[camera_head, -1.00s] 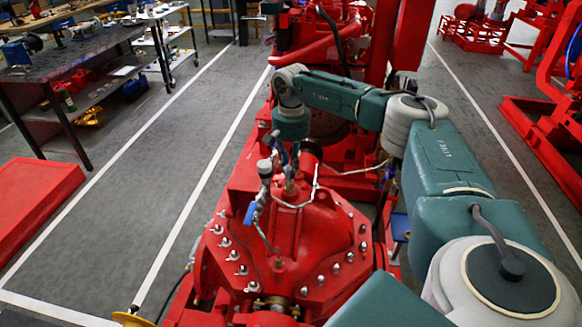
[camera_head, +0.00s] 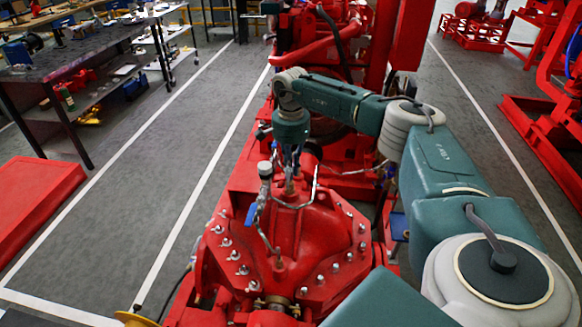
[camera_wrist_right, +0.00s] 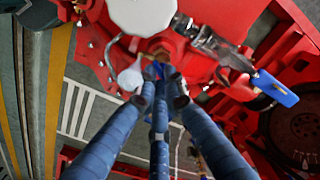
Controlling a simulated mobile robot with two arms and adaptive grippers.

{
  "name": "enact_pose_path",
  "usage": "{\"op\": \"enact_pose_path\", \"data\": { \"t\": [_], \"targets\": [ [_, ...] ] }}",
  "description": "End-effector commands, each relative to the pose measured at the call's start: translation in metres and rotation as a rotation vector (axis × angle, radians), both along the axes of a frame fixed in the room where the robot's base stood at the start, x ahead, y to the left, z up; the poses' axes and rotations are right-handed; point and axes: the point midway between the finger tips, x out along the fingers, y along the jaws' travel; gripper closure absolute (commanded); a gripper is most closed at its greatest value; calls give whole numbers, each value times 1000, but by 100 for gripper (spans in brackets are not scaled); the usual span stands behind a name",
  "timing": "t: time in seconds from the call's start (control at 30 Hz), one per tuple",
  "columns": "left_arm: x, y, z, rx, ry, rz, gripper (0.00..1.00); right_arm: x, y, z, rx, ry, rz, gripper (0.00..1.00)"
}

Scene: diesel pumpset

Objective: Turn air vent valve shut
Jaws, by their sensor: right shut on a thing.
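My right gripper (camera_head: 291,163) reaches down over the red pump casing (camera_head: 318,232). In the right wrist view its blue-grey fingers (camera_wrist_right: 160,82) converge on a small blue handle (camera_wrist_right: 157,67) above a brass fitting, which I take to be the air vent valve. The gripper is shut on it; the fingertips hide much of the handle, so its exact angle cannot be told. In the head view the brass fitting (camera_head: 290,187) shows just below the fingers. My left gripper is in neither view.
A round-capped gauge (camera_head: 264,170) stands close left of the gripper, with a blue lever (camera_head: 251,214) below it. The lever also shows in the wrist view (camera_wrist_right: 276,89). Thin metal pipes (camera_head: 312,190) run beside the fitting.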

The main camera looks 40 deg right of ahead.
Motion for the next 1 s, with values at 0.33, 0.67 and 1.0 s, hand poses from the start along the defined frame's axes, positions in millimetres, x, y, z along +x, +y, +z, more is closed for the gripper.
{"op": "enact_pose_path", "data": {
  "t": [0.33, 0.67, 1.0],
  "targets": [
    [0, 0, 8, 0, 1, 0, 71, 1, 1, 2, 0, -4, -329, 100],
    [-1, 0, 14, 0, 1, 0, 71, 2, 2, 2, -1, -4, -637, 100],
    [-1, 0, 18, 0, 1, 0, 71, 3, 2, 3, -1, -6, -890, 100]
  ]
}}
